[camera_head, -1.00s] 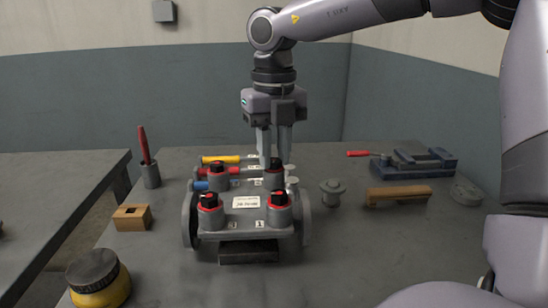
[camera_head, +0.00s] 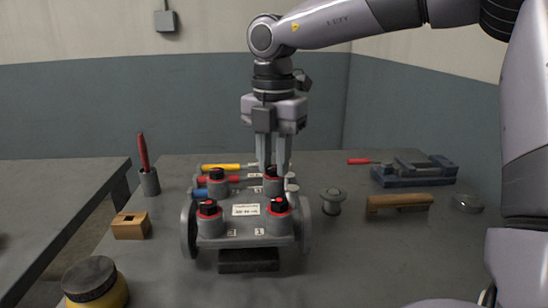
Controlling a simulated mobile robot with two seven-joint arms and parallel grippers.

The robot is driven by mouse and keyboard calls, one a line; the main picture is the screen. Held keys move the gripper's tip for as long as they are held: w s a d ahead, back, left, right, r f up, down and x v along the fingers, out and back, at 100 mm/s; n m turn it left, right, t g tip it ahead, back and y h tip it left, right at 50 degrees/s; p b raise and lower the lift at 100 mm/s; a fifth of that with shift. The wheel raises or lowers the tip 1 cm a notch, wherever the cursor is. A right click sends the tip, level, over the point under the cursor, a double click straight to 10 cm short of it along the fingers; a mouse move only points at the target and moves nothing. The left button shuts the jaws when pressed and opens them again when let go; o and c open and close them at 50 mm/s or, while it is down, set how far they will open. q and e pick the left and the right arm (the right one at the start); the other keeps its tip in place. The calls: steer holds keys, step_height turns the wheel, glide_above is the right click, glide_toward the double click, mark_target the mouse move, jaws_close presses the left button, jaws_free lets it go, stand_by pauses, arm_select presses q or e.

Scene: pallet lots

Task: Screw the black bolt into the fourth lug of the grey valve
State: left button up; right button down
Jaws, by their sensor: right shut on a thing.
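The grey valve (camera_head: 245,241) stands on the table with several upright lugs, a white label and two round end flanges. Black bolts with red around them sit in the front left lug (camera_head: 209,227) and front right lug (camera_head: 279,226). A dark bolt (camera_head: 216,174) also sits in the back left lug. My right gripper (camera_head: 274,168) points straight down over the back right lug (camera_head: 272,187), shut on the black bolt (camera_head: 271,172) there. The fingers partly hide that bolt, so its depth in the lug is unclear. My left gripper is out of view.
Yellow, red and blue handled tools (camera_head: 222,167) lie behind the valve. A wooden block (camera_head: 130,225), a red-handled tool in a holder (camera_head: 149,182) and a yellow jar (camera_head: 95,284) stand left. A grey knobbed part (camera_head: 332,201), wooden-handled brush (camera_head: 398,203) and blue vise (camera_head: 414,174) stand right.

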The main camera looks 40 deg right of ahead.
steer(key=c, duration=1.1)
jaws_free()
